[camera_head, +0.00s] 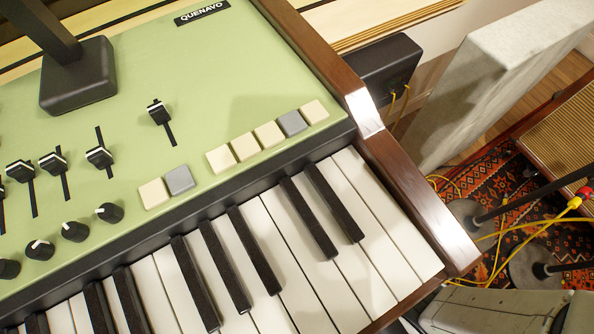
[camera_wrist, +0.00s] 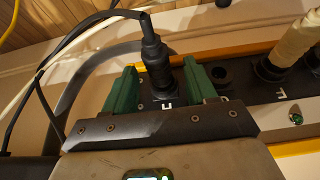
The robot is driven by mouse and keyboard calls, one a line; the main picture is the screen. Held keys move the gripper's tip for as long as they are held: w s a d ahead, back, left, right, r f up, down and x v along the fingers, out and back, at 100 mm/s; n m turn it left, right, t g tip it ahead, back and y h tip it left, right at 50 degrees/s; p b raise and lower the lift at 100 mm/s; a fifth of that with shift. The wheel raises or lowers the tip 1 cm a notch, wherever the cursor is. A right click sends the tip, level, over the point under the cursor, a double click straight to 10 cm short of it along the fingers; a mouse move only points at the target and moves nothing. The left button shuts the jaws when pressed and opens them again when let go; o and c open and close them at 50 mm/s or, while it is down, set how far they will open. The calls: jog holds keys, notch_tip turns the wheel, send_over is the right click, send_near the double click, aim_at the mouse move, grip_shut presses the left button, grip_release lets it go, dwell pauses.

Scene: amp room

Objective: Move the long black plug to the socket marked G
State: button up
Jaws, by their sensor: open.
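In the wrist view a long black plug (camera_wrist: 152,45) stands in a dark socket strip, with a black cable bending off its top to the left. A white letter shows in front of its base, but I cannot read it surely. My gripper (camera_wrist: 160,80) is open, with one green finger on each side of the plug's lower part. I cannot tell whether either finger touches it. An empty round socket (camera_wrist: 222,75) is just right of the right finger; its mark is mostly hidden, so I cannot tell if it is G. The head view shows neither plug nor gripper.
A thick beige plug (camera_wrist: 292,45) stands in the strip farther right, beside another white mark. Black and pale cables (camera_wrist: 65,55) hang at the left. The head view shows a green keyboard instrument (camera_head: 200,80), a pale grey panel (camera_head: 490,80) and yellow cables (camera_head: 500,235) on a patterned rug.

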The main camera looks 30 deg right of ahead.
jog(key=shift+c, duration=0.2)
grip_shut()
dwell(0.6)
